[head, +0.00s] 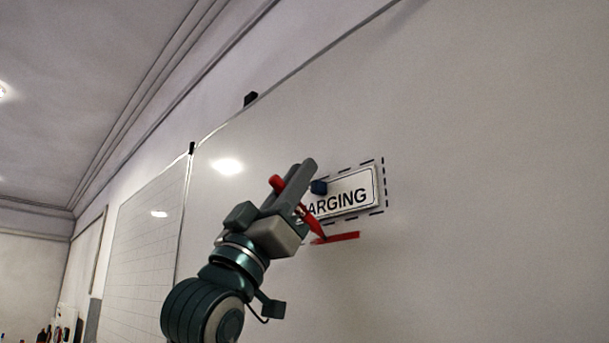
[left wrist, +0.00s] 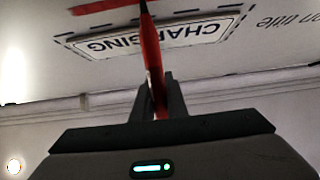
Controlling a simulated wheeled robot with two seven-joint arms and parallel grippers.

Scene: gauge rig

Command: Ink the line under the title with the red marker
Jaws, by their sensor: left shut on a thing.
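My left gripper (head: 293,192) is shut on the red marker (head: 315,224), which slants between its fingers; the marker's back end shows past them. In the left wrist view the marker (left wrist: 152,55) runs up from the gripper (left wrist: 156,98) to a dark tip at the board. The title plate (head: 352,194), white with black lettering, sits within a dashed outline and is partly hidden by the gripper; it is upside down in the left wrist view (left wrist: 200,34). A red line (head: 343,237) lies below the plate, with the marker's tip at or very near it. My right gripper is out of view.
The whiteboard (head: 480,180) is bare to the right of the plate. A ruled panel (head: 150,215) is farther left. Printed words (left wrist: 290,18) show beside the plate in the left wrist view.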

